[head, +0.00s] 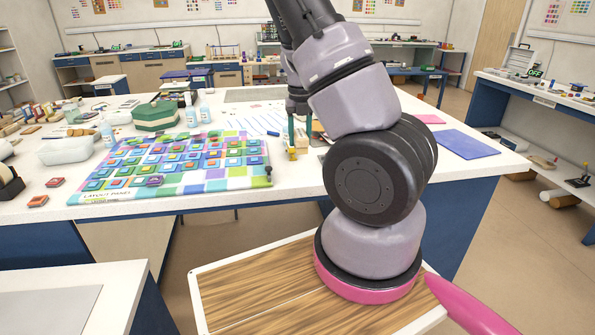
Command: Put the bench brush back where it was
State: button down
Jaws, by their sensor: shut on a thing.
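My gripper (298,142) points down over the white worktable, just right of the layout panel, and is partly hidden behind my own arm. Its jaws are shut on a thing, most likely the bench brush. Only small yellow and tan parts show around the fingertips, low over or at the tabletop. The brush's full shape is hidden by the gripper and arm, and I cannot tell whether it touches the table.
The layout panel (225,187) with several coloured tiles lies left of my gripper. A green box (156,116) and bottles stand behind it. A blue sheet (468,143) and a pink sheet (430,119) lie to the right. Clear white tabletop (300,183) lies in front.

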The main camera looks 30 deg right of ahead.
notch_tip(320, 180, down, 10)
jog(key=shift+r, duration=0.25)
dwell(0.3)
jog(key=shift+c, duration=1.7)
grip_release()
jog(key=shift+f, duration=0.1)
